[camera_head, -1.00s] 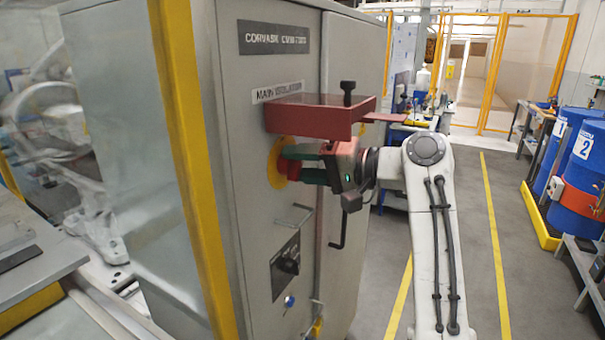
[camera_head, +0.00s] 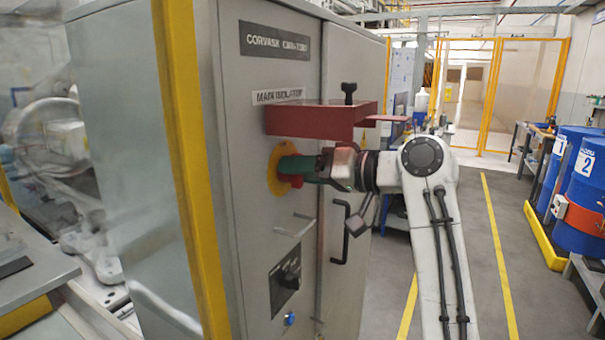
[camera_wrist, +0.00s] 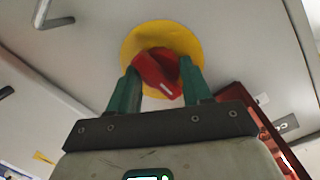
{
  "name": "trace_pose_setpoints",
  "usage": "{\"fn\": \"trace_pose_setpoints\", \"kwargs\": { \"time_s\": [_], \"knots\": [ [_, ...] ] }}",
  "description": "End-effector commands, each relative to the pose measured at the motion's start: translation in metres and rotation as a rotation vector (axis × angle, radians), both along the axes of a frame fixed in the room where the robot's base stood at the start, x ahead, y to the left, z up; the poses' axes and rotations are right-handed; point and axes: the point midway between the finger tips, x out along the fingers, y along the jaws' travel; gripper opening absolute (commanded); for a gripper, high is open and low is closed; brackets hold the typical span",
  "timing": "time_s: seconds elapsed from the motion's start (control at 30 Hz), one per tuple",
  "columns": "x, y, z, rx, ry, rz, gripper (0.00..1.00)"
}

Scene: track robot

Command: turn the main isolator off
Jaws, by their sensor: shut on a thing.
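The main isolator is a red rotary handle (camera_wrist: 158,72) on a yellow round plate (camera_wrist: 163,40) on the grey cabinet front. In the head view the yellow plate (camera_head: 279,168) sits below the "MAIN ISOLATOR" label (camera_head: 278,95), and the handle is mostly hidden by my fingers. My gripper (camera_head: 290,167) comes in from the right, with green fingers on both sides of the handle. In the wrist view my gripper (camera_wrist: 157,85) is shut on the red handle, which lies tilted between the fingertips. A white mark shows on the handle.
A dark red hood (camera_head: 318,121) juts out just above my gripper. A yellow post (camera_head: 183,150) stands left. Blue drums (camera_head: 583,185) stand far right. The floor aisle at right is clear.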

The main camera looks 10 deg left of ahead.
Motion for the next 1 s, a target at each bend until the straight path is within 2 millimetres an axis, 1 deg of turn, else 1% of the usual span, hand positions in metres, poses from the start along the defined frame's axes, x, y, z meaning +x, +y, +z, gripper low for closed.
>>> {"fn": "trace_pose_setpoints", "kwargs": {
  "time_s": [0.03,0.37,0.4,0.6,0.67,0.87,1.0],
  "knots": [
    [-0.0002,0.0006,-0.0055,-0.010,0.005,0.003,0.19],
    [-0.0002,0.0006,-0.0058,-0.010,0.005,0.003,0.19],
    [-0.0003,0.0006,-0.0058,-0.010,0.005,0.003,0.51],
    [-0.0002,0.0004,-0.0036,-0.007,0.002,0.002,0.70],
    [-0.0001,0.0004,-0.0029,-0.006,0.001,0.002,0.74],
    [-0.0001,0.0000,-0.0016,-0.003,-0.001,0.001,0.74],
    [-0.0020,-0.0070,-0.0008,-0.001,-0.002,-0.001,0.74]
  ]
}}
